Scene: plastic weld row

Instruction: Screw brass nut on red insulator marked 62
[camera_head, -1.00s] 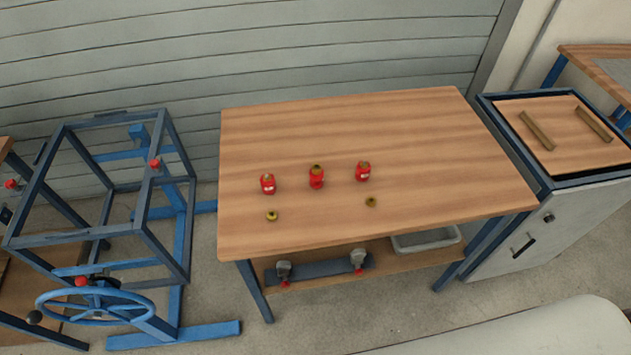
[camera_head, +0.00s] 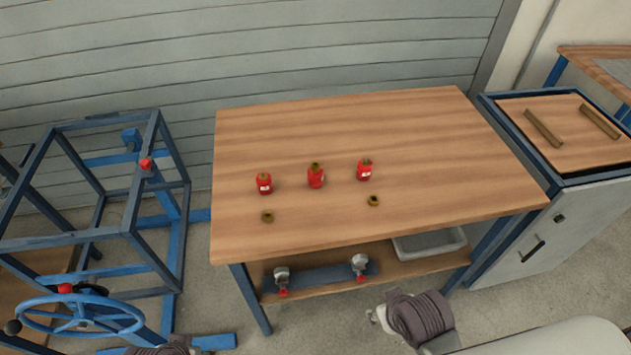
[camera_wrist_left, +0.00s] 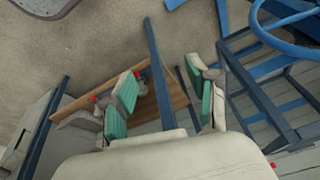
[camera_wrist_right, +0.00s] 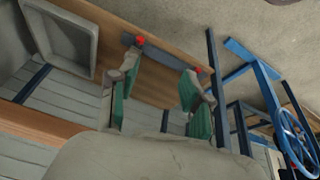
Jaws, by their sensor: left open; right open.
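Three red insulators stand on the wooden table: a left one (camera_head: 264,184), a middle one (camera_head: 316,178) and a right one (camera_head: 364,171). Each has a brass-coloured top and the outer two show white labels; the numbers are too small to read. A brass nut (camera_head: 267,216) lies in front of the left insulator, and another brass nut (camera_head: 374,201) in front of the right one. My left gripper (camera_wrist_left: 165,98) is open and empty in the left wrist view. My right gripper (camera_wrist_right: 160,97) is open and empty in the right wrist view. Both are away from the insulators and nuts.
The table (camera_head: 440,130) is otherwise clear on top. Its lower shelf holds a grey tray (camera_head: 430,244) and two red-tipped fixtures. A blue frame with a handwheel (camera_head: 80,315) stands left; a grey cabinet (camera_head: 530,230) with two bars on top stands right.

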